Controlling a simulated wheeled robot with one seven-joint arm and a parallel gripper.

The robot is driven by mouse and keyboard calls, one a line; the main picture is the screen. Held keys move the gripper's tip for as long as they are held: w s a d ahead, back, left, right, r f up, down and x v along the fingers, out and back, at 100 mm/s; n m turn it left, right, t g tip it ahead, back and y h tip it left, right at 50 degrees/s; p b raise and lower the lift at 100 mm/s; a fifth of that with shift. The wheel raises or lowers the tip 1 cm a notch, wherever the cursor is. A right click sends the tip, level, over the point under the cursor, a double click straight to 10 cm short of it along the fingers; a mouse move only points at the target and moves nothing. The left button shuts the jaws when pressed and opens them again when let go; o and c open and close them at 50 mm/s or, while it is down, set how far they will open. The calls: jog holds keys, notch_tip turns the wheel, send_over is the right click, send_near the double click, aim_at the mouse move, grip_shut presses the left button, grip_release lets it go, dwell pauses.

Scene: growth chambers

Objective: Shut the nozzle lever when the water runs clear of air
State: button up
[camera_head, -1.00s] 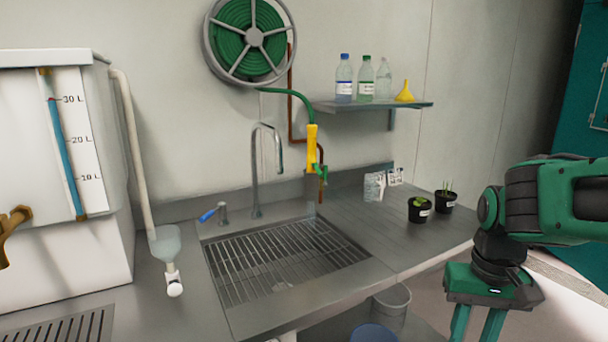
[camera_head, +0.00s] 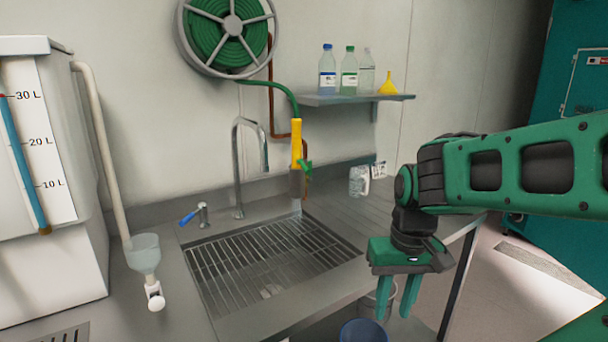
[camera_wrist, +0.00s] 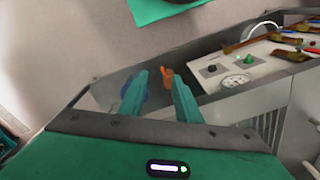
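The hose nozzle (camera_head: 296,140) is yellow and hangs upright at the end of the green hose (camera_head: 285,92), right of the tap. Its green lever (camera_head: 306,168) sticks out at the lower right of it. The nozzle's lower end is at a grey holder (camera_head: 296,185) at the back of the sink (camera_head: 270,262). I cannot make out any water or bubbles there. My gripper (camera_head: 391,308) points down in front of the counter's right part, well apart from the nozzle. In the wrist view my gripper (camera_wrist: 155,80) has its two fingers apart with nothing held between them.
A tap (camera_head: 238,165) with a blue lever (camera_head: 188,218) stands behind the sink. A shelf (camera_head: 350,99) holds bottles and a yellow funnel (camera_head: 388,84). A white tank (camera_head: 50,190) stands left. A blue bucket (camera_head: 362,331) is below my gripper.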

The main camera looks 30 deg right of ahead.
aim_at(307, 173)
jog(key=w+a+n+t+y, duration=0.1)
jog(key=w+n+t+y, duration=0.5)
jog(key=w, duration=2)
jog(key=w+d+r+m+t+h, duration=0.1)
jog(key=w+d+r+t+h, duration=0.3)
jog(key=w+d+r+t, duration=0.6)
jog(key=shift+t, duration=0.6)
jog(key=w, duration=0.3)
jog(key=w+r, duration=0.1)
jog(key=w, duration=0.5)
jog(key=shift+w+a+r, duration=0.1)
jog(key=shift+a+r, duration=0.15)
jog(key=shift+a, duration=0.15)
jog(key=shift+c, duration=0.5)
